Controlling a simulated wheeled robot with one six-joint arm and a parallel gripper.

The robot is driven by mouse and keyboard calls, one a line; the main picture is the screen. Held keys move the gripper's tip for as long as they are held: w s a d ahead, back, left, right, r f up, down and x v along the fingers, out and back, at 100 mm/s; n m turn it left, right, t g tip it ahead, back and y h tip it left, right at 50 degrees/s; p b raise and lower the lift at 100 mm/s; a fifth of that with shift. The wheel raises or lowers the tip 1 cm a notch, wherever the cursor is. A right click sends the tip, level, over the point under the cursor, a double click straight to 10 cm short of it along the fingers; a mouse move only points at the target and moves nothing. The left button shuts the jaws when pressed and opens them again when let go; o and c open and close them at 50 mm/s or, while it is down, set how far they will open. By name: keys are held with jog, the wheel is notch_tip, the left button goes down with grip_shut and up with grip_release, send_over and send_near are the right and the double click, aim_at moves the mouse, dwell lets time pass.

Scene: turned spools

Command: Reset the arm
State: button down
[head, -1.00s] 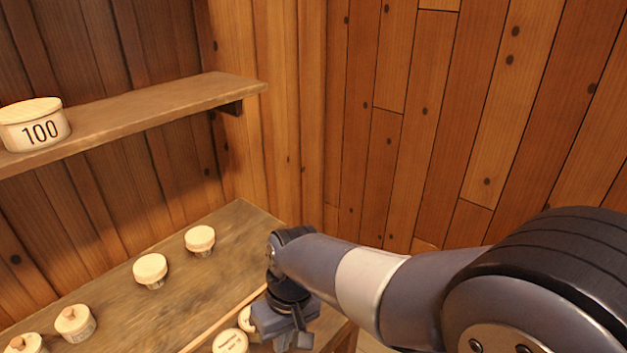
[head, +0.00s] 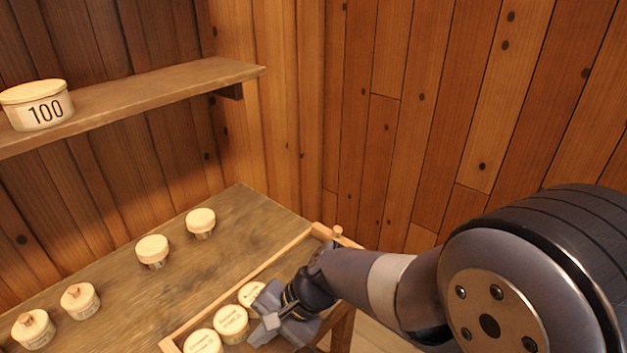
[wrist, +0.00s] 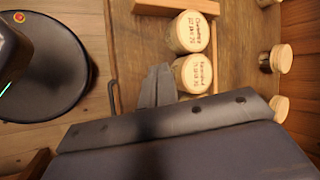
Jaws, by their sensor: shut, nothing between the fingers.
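My gripper (head: 268,318) is low at the front right of the wooden table in the head view, beside a row of labelled round pieces. In the wrist view its fingers (wrist: 158,85) are together with nothing between them, close to a labelled round piece (wrist: 193,73). My arm reaches in from the right and bends down to the gripper. In the head view the gripper partly covers the nearest labelled piece (head: 252,292). Whether it touches any piece I cannot tell.
A wooden tray (head: 262,268) holds the labelled pieces at the table's front edge. Several pale-topped pieces (head: 201,222) stand farther back on the table (head: 130,290). A shelf (head: 165,93) above bears a round box marked 100 (head: 38,105). Plank walls close the back and right.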

jog(key=m+y, duration=0.1)
jog(key=m, duration=0.2)
jog(key=shift+w+t, duration=0.2)
jog(key=shift+t, duration=0.2)
